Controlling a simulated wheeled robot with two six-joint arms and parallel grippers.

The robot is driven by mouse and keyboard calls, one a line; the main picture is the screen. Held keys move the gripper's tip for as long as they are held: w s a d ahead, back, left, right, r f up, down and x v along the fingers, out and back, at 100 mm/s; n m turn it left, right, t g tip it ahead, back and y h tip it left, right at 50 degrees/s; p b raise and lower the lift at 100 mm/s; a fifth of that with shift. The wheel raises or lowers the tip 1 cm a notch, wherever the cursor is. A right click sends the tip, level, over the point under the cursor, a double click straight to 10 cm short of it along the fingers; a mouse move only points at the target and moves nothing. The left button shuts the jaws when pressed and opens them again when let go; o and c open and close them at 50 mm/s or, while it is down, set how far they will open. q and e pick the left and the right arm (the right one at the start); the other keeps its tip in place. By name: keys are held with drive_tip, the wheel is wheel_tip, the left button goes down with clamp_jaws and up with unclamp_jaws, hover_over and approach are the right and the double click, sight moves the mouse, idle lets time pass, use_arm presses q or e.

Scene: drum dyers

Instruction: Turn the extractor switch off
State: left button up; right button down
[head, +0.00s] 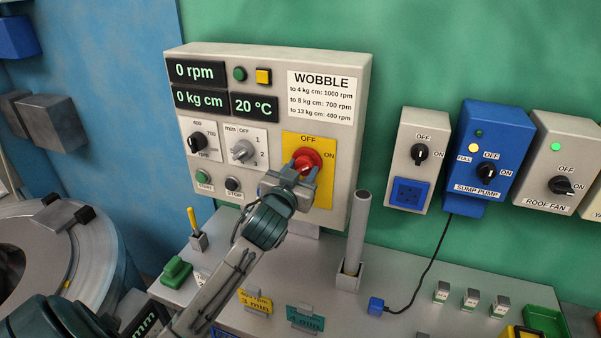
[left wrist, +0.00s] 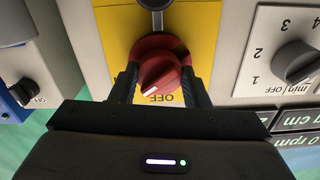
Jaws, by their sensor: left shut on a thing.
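The extractor switch is a red rotary knob (head: 306,161) on a yellow plate (head: 322,185) marked OFF and ON, on the grey control box (head: 345,150). My left gripper (head: 297,177) is at the knob, its fingers on either side of it and shut on it. In the left wrist view, which is upside down to the panel, the red knob (left wrist: 160,70) sits between the two dark fingers. Its white pointer mark lies close to the OFF label, slightly to one side. My right gripper is not in view.
The box displays read 0 rpm, 0 kg cm and 20 °C. A timer knob (head: 243,151) is left of the switch. A grey tube (head: 359,230) stands upright right of my arm. The blue sump pump box (head: 489,150) and roof fan box (head: 562,165) hang farther right.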

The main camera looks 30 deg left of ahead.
use_arm(q)
drive_tip(key=n+b, duration=0.1)
drive_tip(key=n, duration=0.4)
drive_tip(key=shift+n, duration=0.3)
drive_tip(key=n+b, duration=0.1)
drive_tip(key=n, duration=0.2)
drive_tip(key=shift+n, duration=0.8)
drive_tip(key=shift+d, duration=0.1)
drive_tip(key=o, duration=1)
